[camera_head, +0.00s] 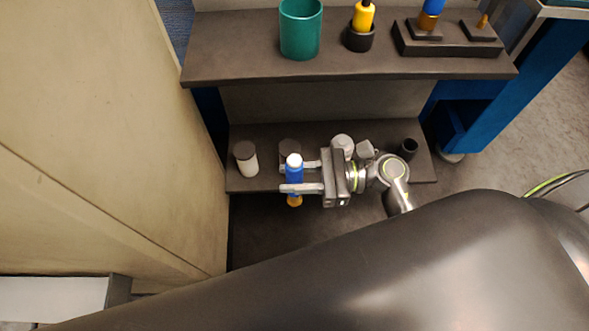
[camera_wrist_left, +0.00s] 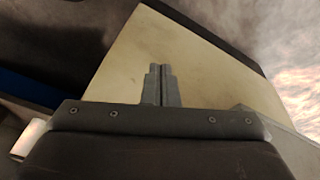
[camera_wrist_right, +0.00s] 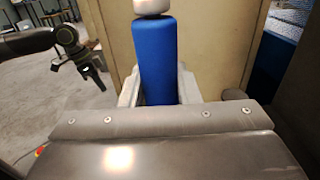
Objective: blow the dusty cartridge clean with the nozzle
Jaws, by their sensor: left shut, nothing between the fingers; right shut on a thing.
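My right gripper (camera_head: 290,178) is shut on a blue cartridge (camera_head: 294,175) in front of the lower shelf. The cartridge is upright, with a pale grey-white top and an orange end below. In the right wrist view the blue cartridge (camera_wrist_right: 156,60) stands between the fingers, with its pale cap at the upper picture edge. A yellow piece (camera_head: 363,17), which looks like the nozzle, stands in a black holder (camera_head: 359,39) on the upper shelf. My left gripper (camera_wrist_left: 162,70) is shut and empty in the left wrist view, with a beige panel behind it. It is not visible in the head view.
The upper shelf (camera_head: 230,65) carries a green cup (camera_head: 300,30) and a dark block (camera_head: 450,47) with a blue and orange piece (camera_head: 431,14). The lower shelf holds a white jar (camera_head: 246,160), grey pieces and a black cup (camera_head: 408,148). A beige panel (camera_head: 110,120) rises at left.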

